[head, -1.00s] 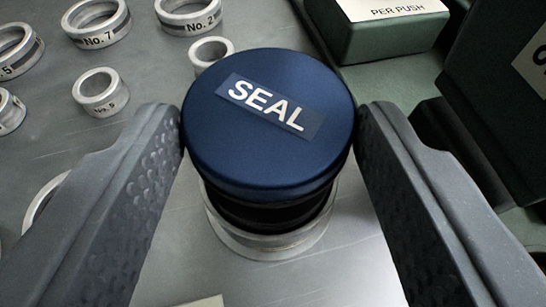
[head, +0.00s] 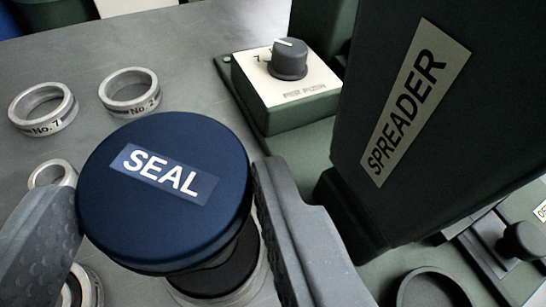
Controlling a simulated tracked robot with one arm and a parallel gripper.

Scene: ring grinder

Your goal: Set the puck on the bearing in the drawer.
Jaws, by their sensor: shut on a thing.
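The puck (head: 165,190) is a round, dark blue disc with a "SEAL" label on top. My gripper (head: 168,195) is shut on it, with one grey finger on each side. The puck is slightly tilted in the picture. Below it and a little to its right is a silver ring (head: 262,284) with a dark inside, partly hidden by the puck. I cannot tell whether the puck's underside touches it. I cannot make out a drawer, or a bearing marked as such.
Rings No. 7 (head: 43,108) and No. 2 (head: 130,93) lie on the grey table at the back left. A green box with a dial (head: 290,59) stands at the back. A tall dark green block marked SPREADER (head: 415,100) rises close on the right.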

